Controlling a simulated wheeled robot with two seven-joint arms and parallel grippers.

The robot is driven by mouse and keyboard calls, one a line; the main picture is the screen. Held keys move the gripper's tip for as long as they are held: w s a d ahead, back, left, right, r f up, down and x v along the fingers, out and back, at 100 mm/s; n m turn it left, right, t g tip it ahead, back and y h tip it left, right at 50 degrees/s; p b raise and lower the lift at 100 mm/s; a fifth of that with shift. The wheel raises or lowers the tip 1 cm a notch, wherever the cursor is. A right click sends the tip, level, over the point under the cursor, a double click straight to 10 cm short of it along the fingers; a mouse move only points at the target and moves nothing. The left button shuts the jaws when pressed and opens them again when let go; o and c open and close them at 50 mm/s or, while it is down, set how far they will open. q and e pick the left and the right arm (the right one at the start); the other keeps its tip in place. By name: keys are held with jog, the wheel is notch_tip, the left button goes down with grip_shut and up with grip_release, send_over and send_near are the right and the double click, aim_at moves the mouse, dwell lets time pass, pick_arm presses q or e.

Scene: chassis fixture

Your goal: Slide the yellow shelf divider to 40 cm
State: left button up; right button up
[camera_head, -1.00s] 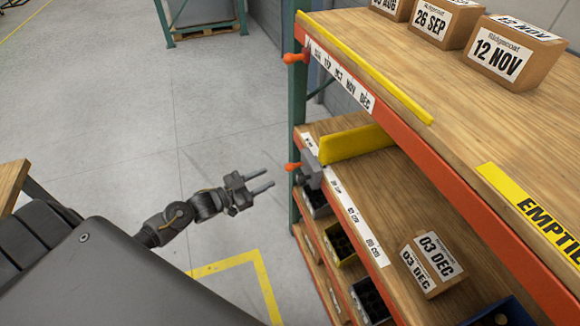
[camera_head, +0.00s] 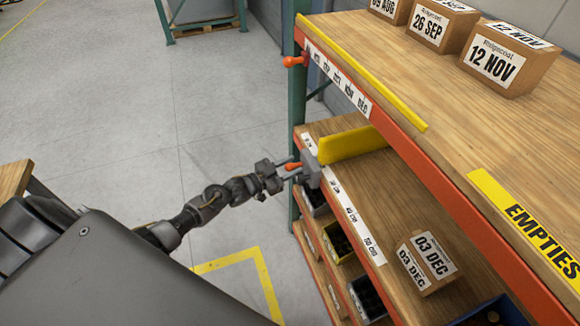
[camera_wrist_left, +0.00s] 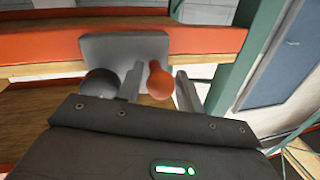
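The yellow shelf divider (camera_head: 352,145) stands upright across the lower wooden shelf, towards its far end. Its grey carriage (camera_head: 311,172) sits at the shelf's front edge, beside the white scale strip (camera_head: 352,214). The "40 cm" mark lies nearer me along the strip than the carriage. An orange lever (camera_head: 293,166) sticks out of the carriage. My left gripper (camera_head: 285,172) is at this lever. In the left wrist view the orange knob (camera_wrist_left: 160,82) is between the two open fingers, with small gaps visible. A dark round knob (camera_wrist_left: 99,84) is left of them. My right gripper is not in view.
A "03 DEC" box (camera_head: 426,262) stands on the lower shelf. A green upright (camera_head: 298,100) is at the rack's far end.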

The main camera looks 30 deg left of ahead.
pick_arm(q)
grip_shut()
jog(key=shift+s+d, duration=0.1)
